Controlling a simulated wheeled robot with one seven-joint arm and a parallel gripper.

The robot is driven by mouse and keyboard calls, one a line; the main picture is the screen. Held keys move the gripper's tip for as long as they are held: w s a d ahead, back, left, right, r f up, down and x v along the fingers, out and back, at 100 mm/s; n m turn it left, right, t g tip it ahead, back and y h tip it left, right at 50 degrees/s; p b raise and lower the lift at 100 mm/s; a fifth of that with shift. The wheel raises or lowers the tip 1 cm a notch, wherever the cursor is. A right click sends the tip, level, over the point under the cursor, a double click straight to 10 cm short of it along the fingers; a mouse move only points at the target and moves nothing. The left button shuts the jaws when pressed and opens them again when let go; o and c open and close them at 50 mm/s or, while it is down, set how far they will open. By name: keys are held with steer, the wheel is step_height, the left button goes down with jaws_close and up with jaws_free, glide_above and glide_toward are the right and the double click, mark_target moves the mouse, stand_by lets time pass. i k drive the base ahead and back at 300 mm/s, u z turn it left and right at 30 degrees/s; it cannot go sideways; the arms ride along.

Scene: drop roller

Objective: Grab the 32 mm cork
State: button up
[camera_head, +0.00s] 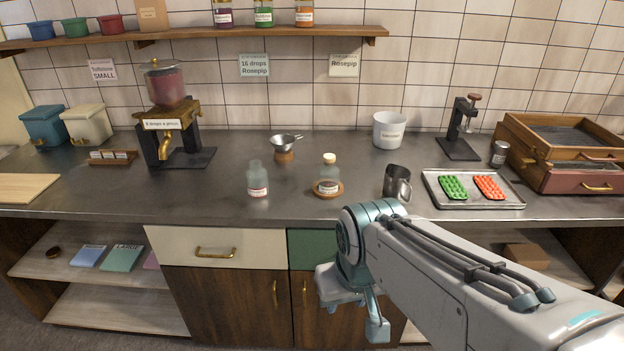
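My gripper (358,312) hangs in front of the lower cabinets, below the counter's front edge and well away from the cork. One finger shows clearly; the opening between the fingers is not clear.
A metal funnel (285,142) stands behind the bottles. A steel jug (397,183) and a tray (474,202) with green and red moulds lie to the right. A dispenser (168,115) stands left. A white drawer (215,247) is shut. Bare counter lies left of the bottles.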

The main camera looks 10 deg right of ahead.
mark_target(328, 158)
steer(key=u, duration=0.2)
steer(key=i, duration=0.8)
steer(key=z, duration=0.6)
steer(key=i, duration=0.45)
steer(key=z, duration=0.45)
